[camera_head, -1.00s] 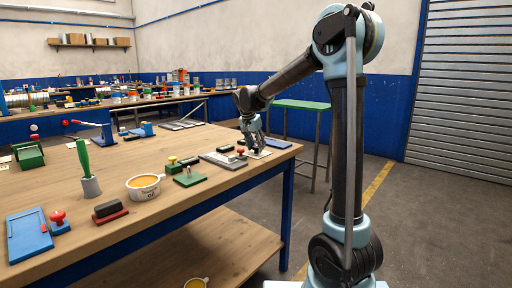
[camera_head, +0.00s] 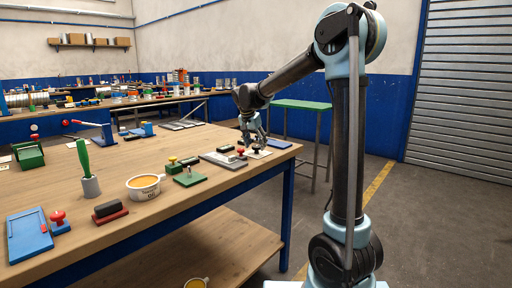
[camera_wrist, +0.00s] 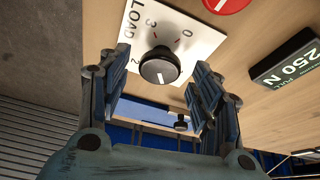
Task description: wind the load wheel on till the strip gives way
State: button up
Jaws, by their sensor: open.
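The load wheel (camera_wrist: 159,66) is a black round knob with a white pointer mark, set on a white plate (camera_wrist: 194,42) printed LOAD with numbers 0, 3 and 2. My gripper (camera_wrist: 148,76) is open, with one finger on each side of the knob in the wrist view. I cannot tell whether either finger touches it. In the head view my gripper (camera_head: 253,142) is low over the white plate (camera_head: 257,154) at the bench's right end, and the knob is mostly hidden there. I cannot make out the strip for certain.
A dark sign reading 250 N PULL (camera_wrist: 290,62) and a red disc (camera_wrist: 226,3) lie beside the plate. A grey plate with a red knob (camera_head: 224,160) stands left of my gripper. The bench edge is close; open floor lies right.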

jog(key=v, duration=1.1)
jog(key=shift+f, duration=0.1)
jog(key=s+d+f+n, duration=0.1)
jog(key=s+d+f, duration=0.2)
jog(key=s+d, duration=0.3)
jog(key=s+d+f+n+g, duration=0.1)
jog(key=s+d+f, duration=0.1)
jog(key=s+d, duration=0.4)
jog(key=s+d+f+n, duration=0.1)
jog(key=s+d+f, duration=0.2)
jog(key=s+d, duration=0.3)
jog(key=s+d+f+n+y, duration=0.1)
jog(key=s+d+f, duration=0.3)
jog(key=s+f, duration=0.5)
jog(key=s+d+f+n+y, duration=0.1)
jog(key=s+d+f, duration=0.3)
jog(key=s+f, duration=0.4)
jog(key=shift+s+d+f+n+g, duration=0.3)
jog(key=shift+s+d+f+g, duration=0.1)
jog(key=shift+s, duration=0.35)
